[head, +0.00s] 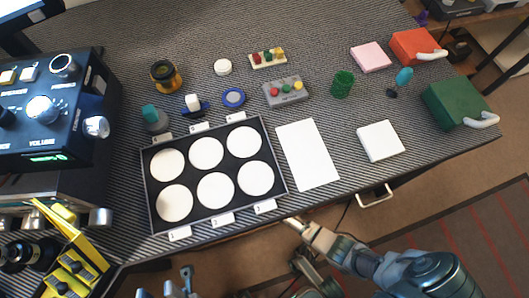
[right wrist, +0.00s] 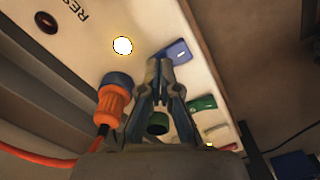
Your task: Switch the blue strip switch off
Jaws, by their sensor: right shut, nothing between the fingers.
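In the right wrist view, a blue strip switch (right wrist: 178,52) sits on a pale panel, with a small white mark on its face. I cannot tell which way it is set. My right gripper (right wrist: 159,66) is shut and empty, its fingertips close to the left side of the blue switch. Whether they touch it is unclear. The blue strip switch cannot be made out in the head view. My left gripper (head: 183,284) shows only in part at the bottom edge of the head view, and its opening cannot be judged.
In the right wrist view, a green switch (right wrist: 203,103), a red switch (right wrist: 228,147), a lit white round spot (right wrist: 122,46) and an orange plug (right wrist: 112,103) with its cable are near the gripper. In the head view, a black tray (head: 151,208) and many small objects cover the table.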

